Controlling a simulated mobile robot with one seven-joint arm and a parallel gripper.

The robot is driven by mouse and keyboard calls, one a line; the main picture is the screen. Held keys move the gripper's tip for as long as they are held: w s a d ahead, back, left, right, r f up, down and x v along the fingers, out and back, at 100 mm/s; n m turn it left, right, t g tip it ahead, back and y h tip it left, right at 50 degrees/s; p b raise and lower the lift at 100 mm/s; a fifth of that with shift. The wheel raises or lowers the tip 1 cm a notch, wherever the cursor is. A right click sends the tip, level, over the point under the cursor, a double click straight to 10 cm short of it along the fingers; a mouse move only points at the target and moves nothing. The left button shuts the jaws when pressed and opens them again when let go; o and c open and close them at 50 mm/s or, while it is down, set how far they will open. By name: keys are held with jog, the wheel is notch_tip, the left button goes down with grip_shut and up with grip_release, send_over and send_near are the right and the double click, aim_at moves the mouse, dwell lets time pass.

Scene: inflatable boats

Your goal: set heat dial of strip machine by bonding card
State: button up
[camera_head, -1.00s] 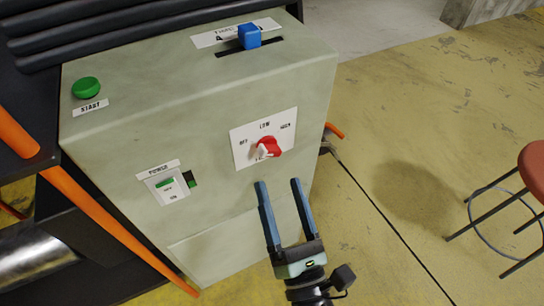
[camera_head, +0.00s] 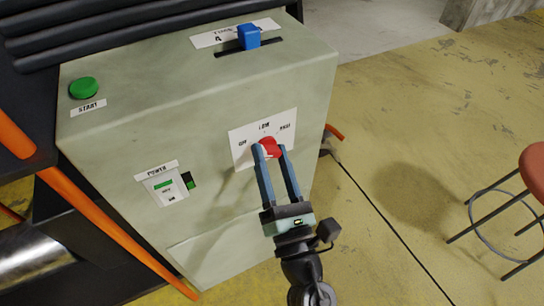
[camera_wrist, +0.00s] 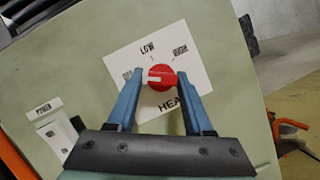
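The strip machine (camera_head: 215,110) is a pale green box. Its heat dial (camera_wrist: 162,78) is a red knob with a white pointer mark, on a white plate (camera_wrist: 195,65) lettered OFF, LOW, HEAT and one blurred word at right. In the wrist view the mark points left, toward OFF. In the head view the dial (camera_head: 270,146) is partly hidden behind my fingers. My gripper (camera_wrist: 160,78) has one finger on each side of the dial, close against it, and looks shut on it. No bonding card can be made out in either view.
On the machine are a green start button (camera_head: 84,88), a blue time slider (camera_head: 249,36) and a power switch (camera_head: 166,186). An orange bar (camera_head: 100,224) runs along the left. A red-brown stool (camera_head: 534,166) stands at the right, with open yellow floor (camera_head: 400,150) between.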

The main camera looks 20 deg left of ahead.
grip_shut()
